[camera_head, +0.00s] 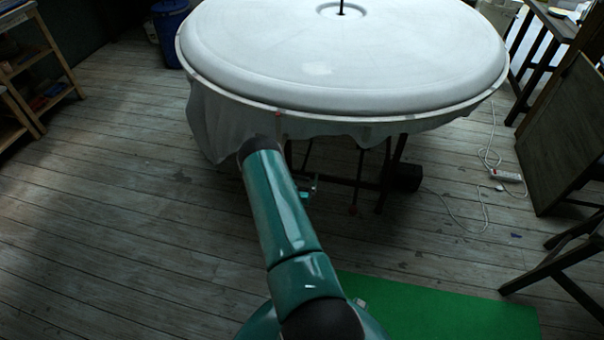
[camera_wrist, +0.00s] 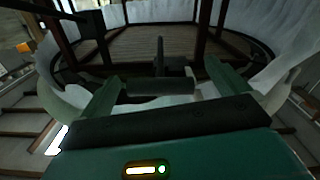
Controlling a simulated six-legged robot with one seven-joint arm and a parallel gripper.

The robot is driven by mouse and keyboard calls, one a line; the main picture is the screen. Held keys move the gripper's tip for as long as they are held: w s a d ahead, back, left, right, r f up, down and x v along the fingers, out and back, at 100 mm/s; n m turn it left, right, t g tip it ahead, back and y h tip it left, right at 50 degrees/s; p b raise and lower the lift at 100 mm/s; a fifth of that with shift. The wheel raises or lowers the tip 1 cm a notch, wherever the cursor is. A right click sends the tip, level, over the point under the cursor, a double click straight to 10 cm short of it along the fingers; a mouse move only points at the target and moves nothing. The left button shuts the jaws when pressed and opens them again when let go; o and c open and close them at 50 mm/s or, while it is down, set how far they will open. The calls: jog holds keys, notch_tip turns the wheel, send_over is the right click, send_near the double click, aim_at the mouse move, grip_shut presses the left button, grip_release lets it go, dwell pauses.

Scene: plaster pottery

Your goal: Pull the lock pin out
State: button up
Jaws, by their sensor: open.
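In the wrist view, a dark T-shaped part (camera_wrist: 160,86), which looks like the lock pin, has a thick crossbar and a thin upright stem. My gripper (camera_wrist: 163,76) is open, with one green finger on each side of this part. The crossbar lies between the fingers; whether either finger touches it I cannot tell. In the head view my teal arm reaches under the front edge of the round white plaster table (camera_head: 330,75). The pin cannot be made out there, and most of my gripper is hidden.
White cloth (camera_head: 215,125) hangs under the tabletop rim, close to my arm. Dark metal legs (camera_head: 375,185) stand beneath. A white cable with a power strip (camera_head: 507,175) lies at the right. A green mat (camera_head: 440,308) is in front, and the wooden floor at the left is clear.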

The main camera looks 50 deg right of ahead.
jog(key=v, duration=1)
